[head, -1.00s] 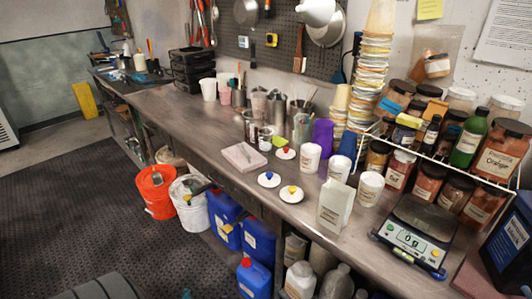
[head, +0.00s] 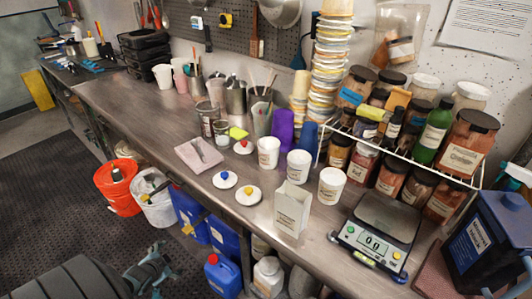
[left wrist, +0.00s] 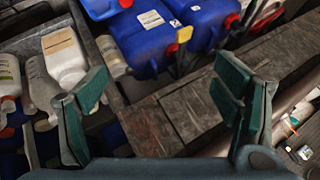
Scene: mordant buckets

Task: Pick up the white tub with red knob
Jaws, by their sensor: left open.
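A small white disc with a red knob (head: 243,147) lies flat on the bench, left of a white tub (head: 268,152). The knob is not on any upright tub that I can see. Two similar white discs, with a blue knob (head: 225,176) and a yellow knob (head: 248,193), lie nearer the front edge. My left gripper (head: 158,266) is low at the bottom left of the head view, below bench height and well apart from the disc. Its teal fingers are spread and empty in the left wrist view (left wrist: 165,85). My right gripper is not in view.
More white tubs (head: 299,166) and a white carton (head: 291,207) stand right of the discs, and a scale (head: 375,236) farther right. A pink pad (head: 199,153) lies to the left. Blue jugs (left wrist: 150,30) and white bottles (left wrist: 65,57) are below the bench, near my left gripper.

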